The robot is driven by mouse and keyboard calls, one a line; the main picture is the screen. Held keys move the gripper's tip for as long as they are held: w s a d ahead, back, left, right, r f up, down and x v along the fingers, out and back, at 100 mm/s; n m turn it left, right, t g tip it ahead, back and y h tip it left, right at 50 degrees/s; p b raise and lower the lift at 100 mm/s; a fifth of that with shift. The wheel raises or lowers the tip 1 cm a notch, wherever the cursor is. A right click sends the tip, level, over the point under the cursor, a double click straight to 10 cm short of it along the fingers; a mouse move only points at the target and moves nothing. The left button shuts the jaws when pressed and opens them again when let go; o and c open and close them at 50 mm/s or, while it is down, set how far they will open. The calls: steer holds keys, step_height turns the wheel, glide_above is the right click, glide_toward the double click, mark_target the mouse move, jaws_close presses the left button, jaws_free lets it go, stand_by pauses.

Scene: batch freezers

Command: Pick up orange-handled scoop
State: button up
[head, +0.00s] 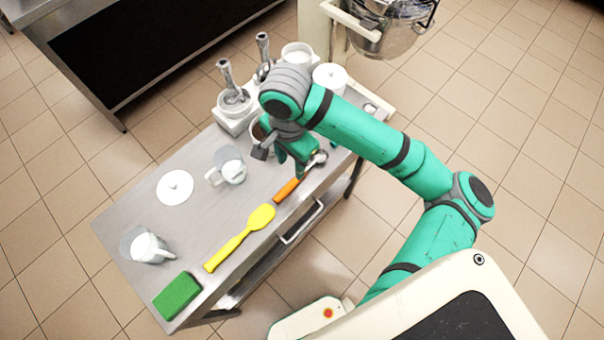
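The orange-handled scoop (287,189) lies on the steel table near its front edge. Its orange handle points down-left, and a round metal end shows up-right of it. My gripper (296,166) points down over the scoop, close to where the handle meets the metal part. The gripper covers the middle of the scoop. From this angle I cannot tell whether the fingers touch it or how far apart they are.
A yellow spatula (241,238) lies just left of the scoop. A green sponge (177,295), a white lid (174,187), clear jugs (229,172) and metal-handled tools in a white holder (234,101) also stand on the table (120,215). A drawer handle (301,222) juts from the front.

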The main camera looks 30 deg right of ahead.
mark_target(293, 182)
step_height(293, 182, down, 10)
steer(key=shift+s+f, duration=0.1)
steer(key=shift+f, duration=0.05)
stand_by(0.5)
steer(key=shift+c, duration=0.3)
jaws_close()
